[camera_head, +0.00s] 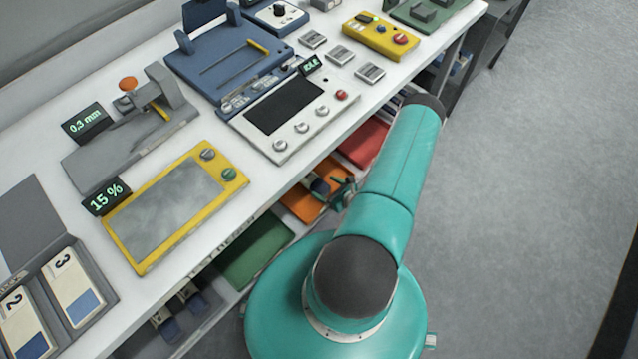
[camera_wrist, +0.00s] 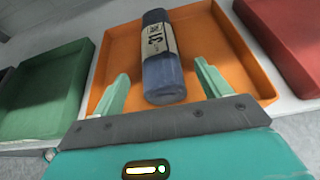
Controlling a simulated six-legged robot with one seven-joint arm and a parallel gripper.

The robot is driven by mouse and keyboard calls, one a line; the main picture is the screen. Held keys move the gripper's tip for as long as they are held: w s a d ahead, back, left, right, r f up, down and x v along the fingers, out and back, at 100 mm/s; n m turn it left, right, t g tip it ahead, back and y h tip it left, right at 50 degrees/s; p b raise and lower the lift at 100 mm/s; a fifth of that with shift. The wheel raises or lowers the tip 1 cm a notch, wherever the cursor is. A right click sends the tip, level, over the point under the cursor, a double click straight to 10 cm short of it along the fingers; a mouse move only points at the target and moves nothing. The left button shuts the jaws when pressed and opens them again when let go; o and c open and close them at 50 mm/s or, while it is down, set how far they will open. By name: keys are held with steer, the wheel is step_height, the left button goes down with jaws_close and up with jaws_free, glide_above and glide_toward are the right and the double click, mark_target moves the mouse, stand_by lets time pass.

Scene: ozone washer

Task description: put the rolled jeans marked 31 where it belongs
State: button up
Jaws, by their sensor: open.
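In the head view the orange tray (camera_head: 298,205) is on the shelf under the bench, and the roll (camera_head: 319,187) is partly hidden by the gripper (camera_head: 342,192).
A green tray (camera_wrist: 50,85) and a red tray (camera_wrist: 290,40) flank the orange one. Dark rolls (camera_head: 168,327) lie farther along the shelf. The white bench top (camera_head: 225,155) above holds several devices. Grey floor (camera_head: 520,180) is clear at right.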

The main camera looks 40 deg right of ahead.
steer(key=v, duration=0.7)
steer(key=shift+s+r, duration=0.1)
stand_by(0.4)
